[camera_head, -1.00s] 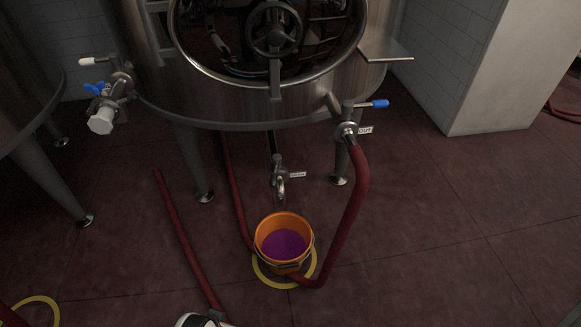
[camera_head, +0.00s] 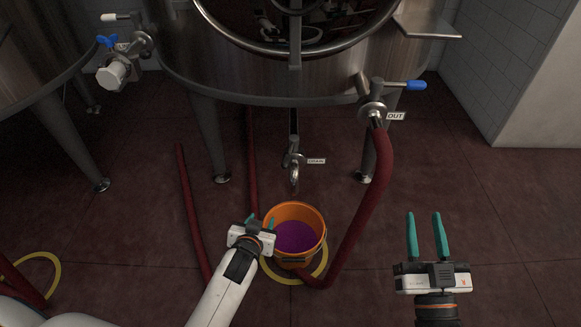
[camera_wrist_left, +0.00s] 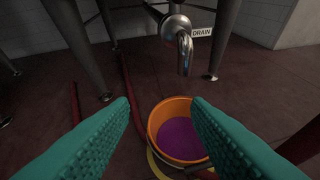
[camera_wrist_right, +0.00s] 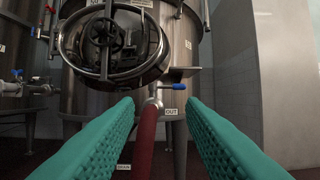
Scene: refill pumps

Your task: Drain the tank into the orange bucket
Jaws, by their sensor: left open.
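The orange bucket (camera_head: 296,212) stands on the floor under the tank's drain spout (camera_head: 294,172), with purple liquid inside. The steel tank (camera_head: 250,85) stands on legs behind it. In the left wrist view the drain spout (camera_wrist_left: 184,45) hangs above the bucket (camera_wrist_left: 158,122). My left gripper (camera_head: 261,221) is open and empty, at the bucket's left side in the head view; I cannot tell whether it touches. My right gripper (camera_head: 425,222) is open and empty, to the right of the bucket, facing the tank's OUT valve (camera_wrist_right: 158,92). The position of the drain valve's handle is unclear.
A thick red hose (camera_head: 372,200) runs from the OUT valve down past the bucket's right side. The OUT valve has a blue handle (camera_head: 415,86). Another red hose (camera_head: 190,205) lies at the left. A yellow floor ring (camera_head: 322,262) surrounds the bucket. The floor at far right is clear.

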